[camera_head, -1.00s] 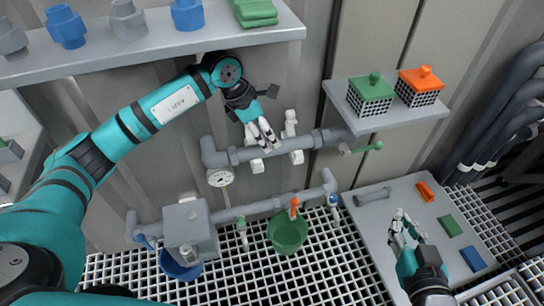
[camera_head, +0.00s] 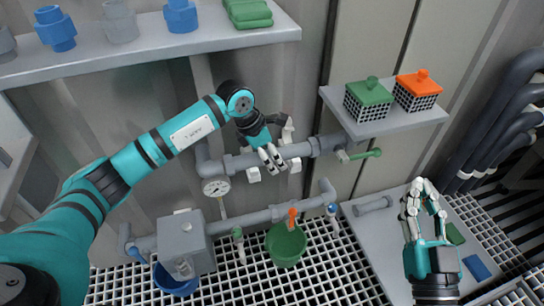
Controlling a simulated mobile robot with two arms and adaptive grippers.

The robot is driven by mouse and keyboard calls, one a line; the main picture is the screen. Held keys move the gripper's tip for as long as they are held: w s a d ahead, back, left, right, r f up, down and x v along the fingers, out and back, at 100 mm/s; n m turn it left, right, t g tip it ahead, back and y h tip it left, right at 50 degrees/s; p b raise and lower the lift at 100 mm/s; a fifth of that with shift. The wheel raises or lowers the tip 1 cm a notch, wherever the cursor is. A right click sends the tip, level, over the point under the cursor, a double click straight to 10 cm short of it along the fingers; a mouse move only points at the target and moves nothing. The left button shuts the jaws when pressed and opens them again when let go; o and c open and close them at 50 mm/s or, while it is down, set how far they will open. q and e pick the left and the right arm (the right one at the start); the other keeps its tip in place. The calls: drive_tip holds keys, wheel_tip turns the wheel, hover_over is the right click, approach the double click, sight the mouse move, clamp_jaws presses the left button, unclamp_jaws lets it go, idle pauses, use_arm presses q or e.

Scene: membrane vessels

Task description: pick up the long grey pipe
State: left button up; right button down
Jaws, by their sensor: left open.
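A long grey pipe (camera_head: 296,151) runs along the wall in the middle of the view, with white blocks (camera_head: 253,174) along it. My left gripper (camera_head: 272,160) is open, its white fingers pointing down at the pipe and overlapping its middle. I cannot tell whether they touch it. A shorter loose grey pipe (camera_head: 373,206) lies on the low grey table at the right. My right gripper (camera_head: 424,195) is over that table, fingers upward in the picture and apart, with nothing between them.
A shelf (camera_head: 200,40) above my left arm holds blue, grey and green parts. A small shelf (camera_head: 400,122) holds green and orange-lidded baskets. A gauge (camera_head: 215,187), a lower pipe (camera_head: 253,217) and a green bucket (camera_head: 286,245) are below. A green-handled valve (camera_head: 362,155) is at the pipe's right.

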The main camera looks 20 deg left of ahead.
use_arm(q)
drive_tip(key=shift+c, duration=0.2)
clamp_jaws()
drive_tip(key=shift+r, duration=0.15)
